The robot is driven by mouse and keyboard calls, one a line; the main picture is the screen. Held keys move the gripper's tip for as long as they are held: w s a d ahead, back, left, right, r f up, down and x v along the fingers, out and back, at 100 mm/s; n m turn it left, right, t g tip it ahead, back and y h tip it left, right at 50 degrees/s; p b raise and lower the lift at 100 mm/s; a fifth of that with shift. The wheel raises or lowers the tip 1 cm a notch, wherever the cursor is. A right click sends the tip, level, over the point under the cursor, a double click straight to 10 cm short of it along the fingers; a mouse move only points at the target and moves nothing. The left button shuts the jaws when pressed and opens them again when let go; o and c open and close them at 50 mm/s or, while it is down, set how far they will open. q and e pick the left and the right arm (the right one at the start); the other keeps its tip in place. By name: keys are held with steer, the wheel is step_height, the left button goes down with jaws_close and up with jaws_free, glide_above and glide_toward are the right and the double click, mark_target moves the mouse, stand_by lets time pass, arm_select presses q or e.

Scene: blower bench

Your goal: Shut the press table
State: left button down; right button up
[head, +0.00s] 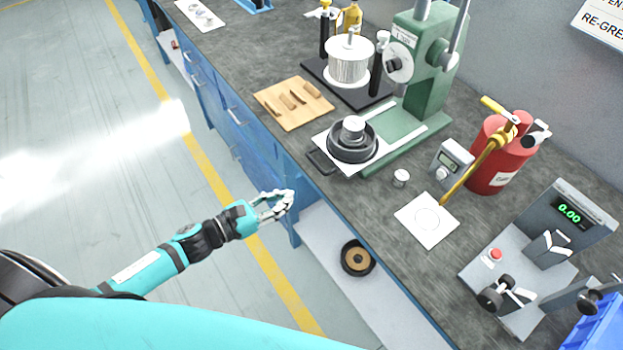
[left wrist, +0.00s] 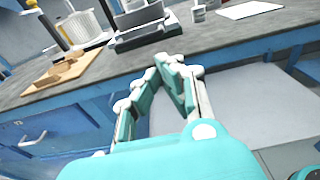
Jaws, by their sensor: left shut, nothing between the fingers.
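The press table (head: 336,160) is a white sliding plate with a dark handle (head: 321,162) at its front. It sticks out from the green press (head: 428,70) toward the bench's front edge, and a black round part with a silver top (head: 352,138) sits on it. In the left wrist view the dark front of the press table (left wrist: 146,34) shows ahead of the fingers. My left gripper (head: 289,198) is shut and empty, in front of the bench, below and apart from the handle. It also shows in the left wrist view (left wrist: 150,82). My right gripper is not in view.
A wooden board with tools (head: 292,103) lies left of the press table. A small metal cylinder (head: 401,177), a white sheet (head: 427,219) and a red tank (head: 497,155) stand to its right. Blue drawers (head: 238,118) and an open lower shelf (head: 372,290) are under the bench.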

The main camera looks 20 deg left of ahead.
arm_select(q)
steer(key=x, duration=0.2)
steer(key=r+p+x, duration=0.1)
steer(key=x, duration=0.2)
steer(key=p+x, duration=0.1)
steer(key=x, duration=0.1)
steer(key=shift+w+d+r, duration=0.1)
steer(key=shift+w+d, duration=0.2)
steer(key=shift+d, duration=0.05)
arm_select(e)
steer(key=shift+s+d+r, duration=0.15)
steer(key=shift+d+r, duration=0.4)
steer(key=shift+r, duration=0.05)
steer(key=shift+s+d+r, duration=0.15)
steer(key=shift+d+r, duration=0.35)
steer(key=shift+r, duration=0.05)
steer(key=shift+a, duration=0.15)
